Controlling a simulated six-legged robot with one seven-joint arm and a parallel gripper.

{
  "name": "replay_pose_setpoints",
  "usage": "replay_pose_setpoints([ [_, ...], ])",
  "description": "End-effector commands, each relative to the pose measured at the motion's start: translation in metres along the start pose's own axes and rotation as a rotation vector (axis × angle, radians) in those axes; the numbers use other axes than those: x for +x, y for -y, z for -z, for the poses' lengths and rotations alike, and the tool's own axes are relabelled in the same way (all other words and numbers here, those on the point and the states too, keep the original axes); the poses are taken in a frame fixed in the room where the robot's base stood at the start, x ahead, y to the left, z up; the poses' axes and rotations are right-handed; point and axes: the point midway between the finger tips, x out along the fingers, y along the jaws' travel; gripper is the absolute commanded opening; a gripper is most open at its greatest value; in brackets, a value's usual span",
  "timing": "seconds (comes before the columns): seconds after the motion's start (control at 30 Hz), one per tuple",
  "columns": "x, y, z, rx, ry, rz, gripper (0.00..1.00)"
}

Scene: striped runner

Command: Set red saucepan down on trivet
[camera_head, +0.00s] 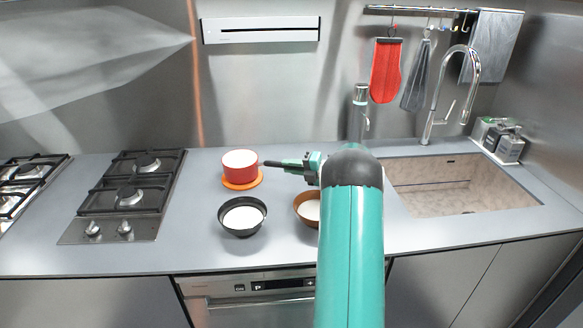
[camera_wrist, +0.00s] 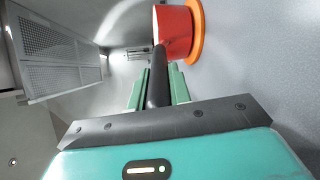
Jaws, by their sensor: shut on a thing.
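The red saucepan (camera_head: 240,166) has a pale inside and a dark handle (camera_head: 272,163) pointing right. It is upright over the round orange trivet (camera_head: 244,184), whose rim shows around its base. I cannot tell if the pan's base touches the trivet or hovers just above it. My gripper (camera_head: 298,165) is to the right of the pan, shut on its handle. In the wrist view the dark handle (camera_wrist: 157,85) runs between my green fingers (camera_wrist: 157,88) toward the red saucepan (camera_wrist: 173,35), with the orange trivet (camera_wrist: 196,40) beside its base.
A black bowl (camera_head: 242,216) stands in front of the pan. A brown bowl (camera_head: 307,208) is partly hidden behind my arm. Gas hobs (camera_head: 127,195) lie to the left and a sink (camera_head: 460,187) to the right. The counter between hob and trivet is clear.

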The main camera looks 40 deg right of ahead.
Motion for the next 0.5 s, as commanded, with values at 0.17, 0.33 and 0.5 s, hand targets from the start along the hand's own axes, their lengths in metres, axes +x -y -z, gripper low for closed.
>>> replay_pose_setpoints([
  [0.17, 0.0004, -0.0012, -0.0003, -0.002, 0.000, -0.004, 0.00],
  [0.33, 0.0005, 0.0004, 0.0000, -0.002, 0.000, -0.004, 0.00],
  [0.5, 0.0005, 0.0022, 0.0003, -0.002, 0.000, -0.004, 0.00],
])
